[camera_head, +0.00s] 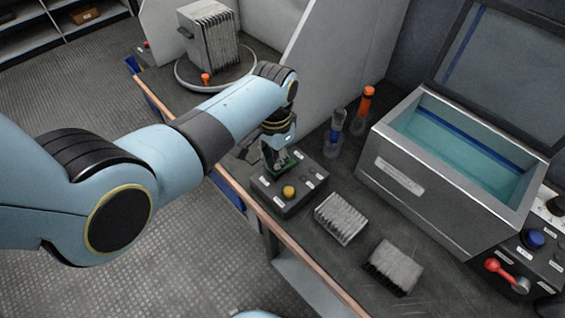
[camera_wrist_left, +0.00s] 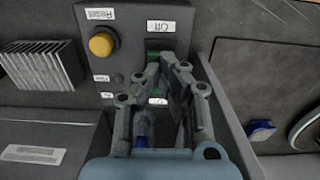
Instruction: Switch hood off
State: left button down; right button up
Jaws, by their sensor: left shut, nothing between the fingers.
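A dark control box (camera_head: 290,190) sits on the bench near its front edge. It has a yellow button (camera_head: 288,191) and small white labels. In the left wrist view the box (camera_wrist_left: 127,40) shows the yellow button (camera_wrist_left: 101,44) at the upper left and a white label (camera_wrist_left: 161,26) at the top. A green switch part (camera_wrist_left: 152,57) shows beside the fingertips, mostly hidden behind them. My left gripper (camera_head: 279,163) is shut and empty, pointing down at the green part; it also shows in the left wrist view (camera_wrist_left: 168,62). I cannot tell whether they touch. My right gripper is not in view.
Two finned grey blocks (camera_head: 341,217) (camera_head: 396,266) lie right of the box. Two bottles, one orange-topped (camera_head: 366,102), stand behind it. A grey open tank (camera_head: 420,205) holds teal liquid. A panel (camera_head: 330,60) rises behind my gripper. A red-handled lever (camera_head: 503,272) is at far right.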

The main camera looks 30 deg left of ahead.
pick_arm(q)
jog(key=shift+f+b, duration=0.55)
jog(key=shift+f, duration=0.25)
jog(key=shift+r, duration=0.1)
notch_tip(320, 180, up, 7)
jog(key=p, duration=0.8)
jog(key=shift+a, duration=0.1)
dwell(0.5)
